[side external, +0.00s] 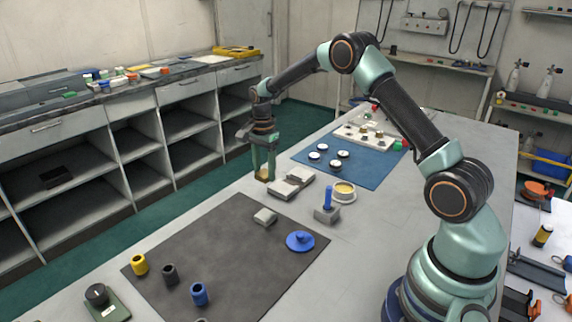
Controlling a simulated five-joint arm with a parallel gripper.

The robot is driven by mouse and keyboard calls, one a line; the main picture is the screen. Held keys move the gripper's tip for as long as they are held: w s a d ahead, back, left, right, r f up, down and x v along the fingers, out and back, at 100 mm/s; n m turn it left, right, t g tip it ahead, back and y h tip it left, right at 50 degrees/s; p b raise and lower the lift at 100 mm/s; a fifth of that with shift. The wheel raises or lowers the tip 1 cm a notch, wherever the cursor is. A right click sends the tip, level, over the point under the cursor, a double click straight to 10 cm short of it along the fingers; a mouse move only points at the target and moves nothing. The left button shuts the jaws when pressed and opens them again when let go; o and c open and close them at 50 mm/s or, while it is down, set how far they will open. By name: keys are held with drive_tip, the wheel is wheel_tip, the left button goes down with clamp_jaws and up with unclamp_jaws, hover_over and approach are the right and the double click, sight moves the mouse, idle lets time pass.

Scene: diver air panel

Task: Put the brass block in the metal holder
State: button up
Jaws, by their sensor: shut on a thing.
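My gripper (264,170) points down near the left edge of the bench. It is shut on the small brass block (263,175), which shows as a yellowish patch low between the fingers. The fingers hide part of the block, and I cannot tell whether it touches the bench. A grey metal piece with raised, stepped parts (287,189), which looks like the metal holder, sits on the bench just right of and nearer than my gripper. The block is beside it, not in it.
A grey block with a blue peg (327,213) and a round dish (344,192) stand to the right. A dark mat (225,255) carries a small grey block (265,216), a blue knob (300,241) and several coloured sleeves. A blue mat (373,172) with white discs lies behind.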

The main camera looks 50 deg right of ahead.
wheel_tip(320, 180, up, 3)
hover_over(292, 184)
drive_tip(key=shift+f, duration=3.1)
drive_tip(key=shift+f, duration=1.05)
drive_tip(key=o, duration=1.5)
drive_tip(key=shift+o, duration=0.2)
wheel_tip(292, 184, up, 8)
drive_tip(key=shift+f, duration=0.2)
idle(0.3)
